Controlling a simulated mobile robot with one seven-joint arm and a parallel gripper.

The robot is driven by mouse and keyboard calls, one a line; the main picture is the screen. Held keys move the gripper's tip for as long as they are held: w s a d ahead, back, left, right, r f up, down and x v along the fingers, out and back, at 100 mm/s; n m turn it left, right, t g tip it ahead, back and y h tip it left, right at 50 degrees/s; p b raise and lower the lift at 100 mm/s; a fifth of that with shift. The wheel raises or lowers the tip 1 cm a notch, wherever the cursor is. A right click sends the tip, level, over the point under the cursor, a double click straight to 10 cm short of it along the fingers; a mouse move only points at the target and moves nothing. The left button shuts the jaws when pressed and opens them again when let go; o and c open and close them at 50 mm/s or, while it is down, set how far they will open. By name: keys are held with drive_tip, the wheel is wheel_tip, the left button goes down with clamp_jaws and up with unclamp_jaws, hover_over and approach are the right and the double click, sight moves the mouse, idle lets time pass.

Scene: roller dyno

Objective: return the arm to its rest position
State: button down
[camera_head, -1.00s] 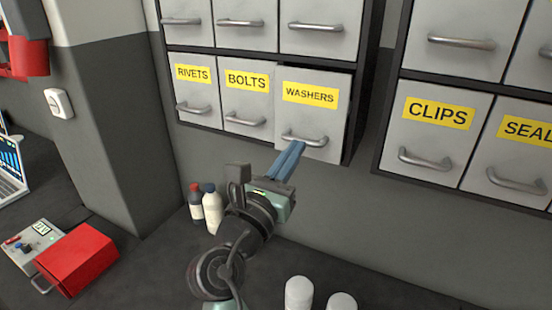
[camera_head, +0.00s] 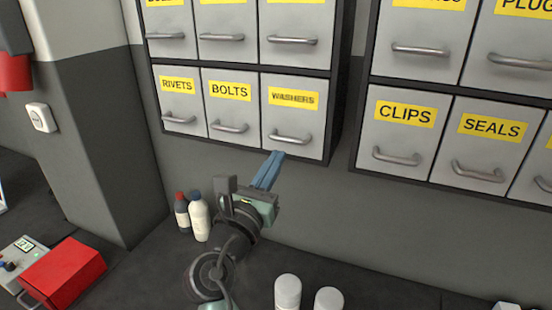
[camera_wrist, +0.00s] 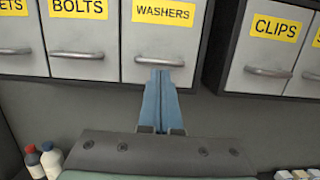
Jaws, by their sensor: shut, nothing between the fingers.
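My gripper (camera_head: 268,170) has blue fingers pressed together with nothing between them. In the head view it is just below the washers drawer (camera_head: 292,118), and a small gap seems to separate the fingertips from the drawer's handle. In the wrist view the fingers (camera_wrist: 159,90) point up toward the washers drawer (camera_wrist: 162,40), and their tips overlap its handle in the picture. The washers drawer looks flush with the rivets drawer (camera_head: 181,102) and the bolts drawer (camera_head: 232,107) beside it.
A second cabinet with the clips drawer (camera_head: 404,130) and seals drawer (camera_head: 487,142) hangs to the right. Below are bottles (camera_head: 199,217), white containers (camera_head: 288,292) and a red box (camera_head: 64,272) on the dark bench (camera_head: 150,275).

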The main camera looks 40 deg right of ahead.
drive_tip(key=shift+r+b+v, duration=0.2)
drive_tip(key=shift+b+v, duration=1.65)
drive_tip(key=shift+v, duration=3.8)
drive_tip(key=w+a+r+m+t+y+b, duration=0.3)
drive_tip(key=w+a+r+m+t+y, duration=0.25)
drive_tip(key=a+r+m+t, duration=0.65)
drive_tip(key=s+a+r+m+t+y+b, duration=0.1)
drive_tip(key=s+a+r+m+t+y, duration=0.6)
drive_tip(key=s+a+r+m+y, duration=0.3)
drive_tip(key=a+r+y, duration=0.1)
drive_tip(key=a+y, duration=0.2)
drive_tip(key=a, duration=0.1)
drive_tip(key=shift+r+m+t, duration=0.3)
drive_tip(key=shift+r, duration=0.1)
